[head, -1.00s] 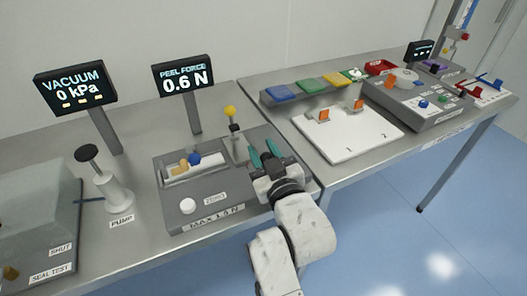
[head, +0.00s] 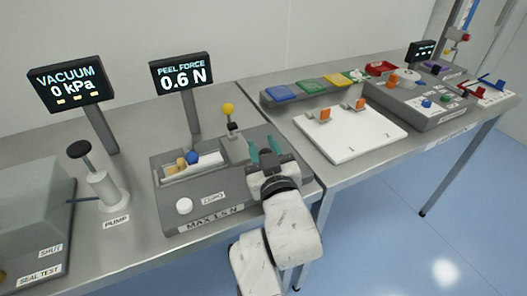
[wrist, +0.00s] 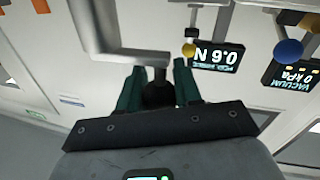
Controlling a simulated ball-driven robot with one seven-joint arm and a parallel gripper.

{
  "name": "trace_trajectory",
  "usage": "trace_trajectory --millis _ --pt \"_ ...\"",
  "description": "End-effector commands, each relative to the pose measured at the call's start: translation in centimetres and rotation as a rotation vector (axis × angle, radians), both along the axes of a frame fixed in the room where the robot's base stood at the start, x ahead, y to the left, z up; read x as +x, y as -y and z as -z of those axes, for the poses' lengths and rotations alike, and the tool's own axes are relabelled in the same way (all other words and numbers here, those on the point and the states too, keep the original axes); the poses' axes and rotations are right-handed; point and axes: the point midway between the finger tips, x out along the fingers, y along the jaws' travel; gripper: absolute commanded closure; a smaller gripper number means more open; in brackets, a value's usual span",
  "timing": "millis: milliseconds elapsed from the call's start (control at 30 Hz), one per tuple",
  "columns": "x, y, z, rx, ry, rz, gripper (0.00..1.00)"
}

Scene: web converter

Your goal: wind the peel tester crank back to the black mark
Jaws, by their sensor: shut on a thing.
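The peel tester (head: 200,212) is a grey box with a white zero button and a "MAX 1.5 N" label. Its peel force display (head: 182,78) reads 0.6 N. My gripper (head: 264,152) is at the right end of the tester, with its green fingers pointing away from me. In the wrist view the fingers are shut on the dark knob (wrist: 158,95) of the crank. The crank's grey bent arm (wrist: 112,50) runs up and left from the knob. In the head view my gripper hides the crank, and I cannot make out the black mark.
A yellow-topped post (head: 228,110) stands on the tester just left of my gripper. The pump (head: 103,188) and vacuum display (head: 70,88) are at left. A white board (head: 345,135) with orange clips lies to the right, beyond a seam between benches.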

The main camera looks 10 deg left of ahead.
Motion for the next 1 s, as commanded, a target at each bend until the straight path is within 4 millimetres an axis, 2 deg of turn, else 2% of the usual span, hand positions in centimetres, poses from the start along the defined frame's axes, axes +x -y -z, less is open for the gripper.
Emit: trace_trajectory --millis 167,200,433,767,867,1000 --pt "0.0 0.0 0.1 -0.001 -0.003 0.001 0.97" --pt "0.0 0.0 0.1 -0.001 -0.003 0.000 0.65" --pt "0.0 0.0 0.0 -0.001 -0.002 -0.001 0.43" --pt "-0.4 0.2 0.1 -0.001 -0.001 -0.001 0.42" --pt "-1.3 0.5 0.2 -0.002 0.000 -0.002 0.42" --pt "-3.7 1.5 0.3 -0.004 0.000 -0.003 0.42"
